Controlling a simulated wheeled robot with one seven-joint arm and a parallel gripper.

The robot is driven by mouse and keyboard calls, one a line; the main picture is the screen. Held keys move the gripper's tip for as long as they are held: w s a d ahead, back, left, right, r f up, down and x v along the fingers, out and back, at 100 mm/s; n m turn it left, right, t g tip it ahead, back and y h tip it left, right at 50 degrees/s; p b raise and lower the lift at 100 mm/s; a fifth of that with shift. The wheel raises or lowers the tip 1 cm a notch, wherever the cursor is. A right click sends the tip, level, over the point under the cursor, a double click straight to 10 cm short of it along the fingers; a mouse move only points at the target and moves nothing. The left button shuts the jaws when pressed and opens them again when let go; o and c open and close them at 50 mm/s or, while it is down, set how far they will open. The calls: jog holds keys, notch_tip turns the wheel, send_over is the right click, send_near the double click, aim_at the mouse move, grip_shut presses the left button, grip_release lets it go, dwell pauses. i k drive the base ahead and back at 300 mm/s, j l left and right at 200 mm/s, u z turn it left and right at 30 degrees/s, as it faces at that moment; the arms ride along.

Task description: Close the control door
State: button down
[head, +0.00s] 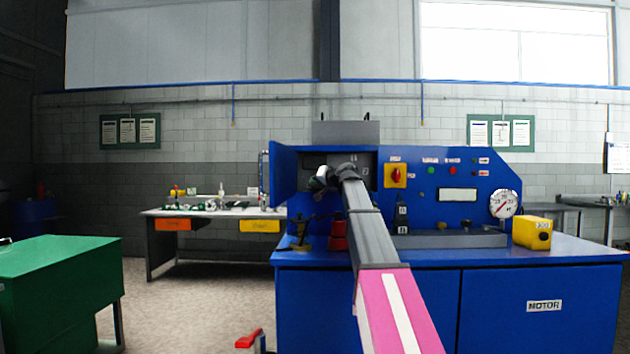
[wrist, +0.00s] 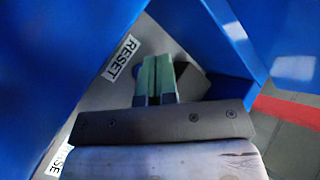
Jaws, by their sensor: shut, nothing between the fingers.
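The control door (head: 283,172) is a blue panel at the left end of the blue machine's upper cabinet. It stands open, swung outward from the grey recess (head: 358,162). My gripper (head: 320,180) is in front of the recess, just right of the door; its fingertips are hard to make out in the head view. In the wrist view my gripper (wrist: 154,80) has its green-tipped fingers together and empty, over a grey panel with a RESET label (wrist: 122,57). A blue panel (wrist: 225,40), seemingly the door, lies beyond the fingers; I cannot tell whether they touch it.
The blue machine's counter (head: 560,249) runs below the cabinet, with a yellow box (head: 532,233) at right and small dark and red items near the door. A green cabinet (head: 60,290) stands at left. A workbench (head: 215,212) is behind. Open floor lies between.

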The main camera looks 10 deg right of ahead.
aim_at(282, 156)
jog(key=k, duration=1)
